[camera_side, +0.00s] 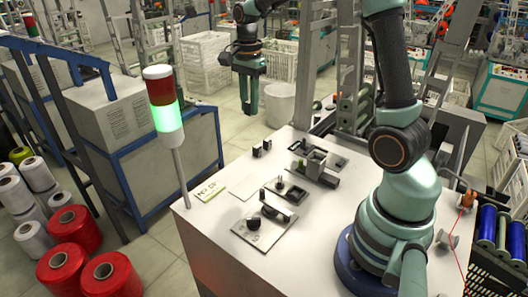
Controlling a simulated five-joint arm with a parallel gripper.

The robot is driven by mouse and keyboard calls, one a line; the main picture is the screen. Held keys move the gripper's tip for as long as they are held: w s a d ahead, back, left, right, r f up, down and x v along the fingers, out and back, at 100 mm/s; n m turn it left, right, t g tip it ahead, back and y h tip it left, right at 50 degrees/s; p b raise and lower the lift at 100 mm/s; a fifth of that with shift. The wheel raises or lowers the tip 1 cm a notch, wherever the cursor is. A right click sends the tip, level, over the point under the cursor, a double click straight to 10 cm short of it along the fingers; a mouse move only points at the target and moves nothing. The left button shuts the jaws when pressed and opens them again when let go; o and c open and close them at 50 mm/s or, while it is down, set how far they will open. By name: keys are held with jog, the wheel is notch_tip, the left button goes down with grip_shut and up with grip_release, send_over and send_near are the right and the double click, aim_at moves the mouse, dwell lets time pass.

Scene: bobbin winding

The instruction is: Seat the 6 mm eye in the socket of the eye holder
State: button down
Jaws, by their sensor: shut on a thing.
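My gripper (249,108) hangs with its fingers pointing down, beyond the far edge of the white worktable (300,255) as seen in the side view. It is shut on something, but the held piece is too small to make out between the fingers. I cannot pick out the 6 mm eye. On the table stand small dark fixtures: a grey block fixture (316,163), a plate with short pegs (293,191) and a plate with a dark round part (255,221). I cannot tell which of them is the eye holder, and no socket shows clearly. My gripper is well apart from all of them.
Flat cards (211,188) lie at the left. A signal lamp (163,108), lit green, rises at the table's left side. A white bin (280,103) stands on the floor behind. The table's front is clear.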

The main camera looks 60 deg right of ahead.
send_over(296, 195)
notch_tip(296, 195, down, 11)
jog(key=shift+f, duration=2.2)
jog(key=shift+f, duration=0.7)
jog(key=shift+f, duration=0.35)
jog(key=shift+f, duration=0.15)
jog(key=c, duration=0.6)
grip_release()
jog(key=shift+r, duration=3.55)
